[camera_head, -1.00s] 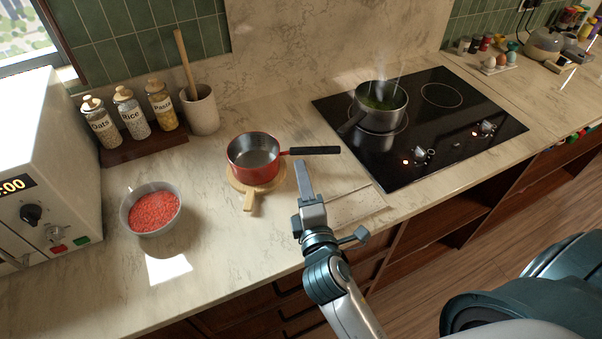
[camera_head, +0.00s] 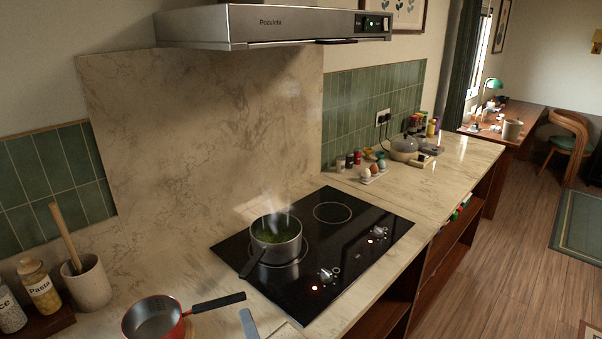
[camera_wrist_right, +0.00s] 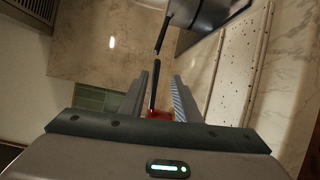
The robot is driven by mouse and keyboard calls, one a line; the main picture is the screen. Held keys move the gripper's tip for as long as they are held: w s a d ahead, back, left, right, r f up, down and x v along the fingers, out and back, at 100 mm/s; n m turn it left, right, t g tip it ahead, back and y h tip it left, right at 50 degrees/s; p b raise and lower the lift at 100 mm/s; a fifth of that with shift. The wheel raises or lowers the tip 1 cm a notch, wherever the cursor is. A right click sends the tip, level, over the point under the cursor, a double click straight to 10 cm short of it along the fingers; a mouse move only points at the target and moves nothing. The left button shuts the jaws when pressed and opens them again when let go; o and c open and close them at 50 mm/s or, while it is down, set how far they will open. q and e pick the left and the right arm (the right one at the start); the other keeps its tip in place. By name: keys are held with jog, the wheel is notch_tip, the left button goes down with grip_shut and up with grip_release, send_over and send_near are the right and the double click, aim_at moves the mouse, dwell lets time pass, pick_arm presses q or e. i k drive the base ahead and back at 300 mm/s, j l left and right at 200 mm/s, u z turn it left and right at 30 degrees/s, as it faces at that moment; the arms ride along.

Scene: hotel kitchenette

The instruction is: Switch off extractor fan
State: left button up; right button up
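The extractor fan is a steel range hood (camera_head: 290,28) on the wall above the hob, at the top of the head view. A small dark control panel (camera_head: 374,24) with a lit green light sits at the right end of its front edge. My right gripper (camera_head: 249,323) shows only as a grey fingertip at the bottom of the head view, below the red pan's handle end and far from the hood. In the right wrist view its two fingers (camera_wrist_right: 160,95) stand apart, open. The dark handle shows in the gap between them, with no visible grip. My left gripper is out of view.
A steaming pot (camera_head: 276,240) stands on the black hob (camera_head: 335,228), beneath the hood. The hob's knobs have red lights. The red saucepan (camera_head: 153,318) stands at the front left of the counter, near a utensil crock (camera_head: 88,284). Eggs and jars stand beyond the hob.

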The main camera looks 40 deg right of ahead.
aim_at(366, 19)
jog(key=z, duration=1)
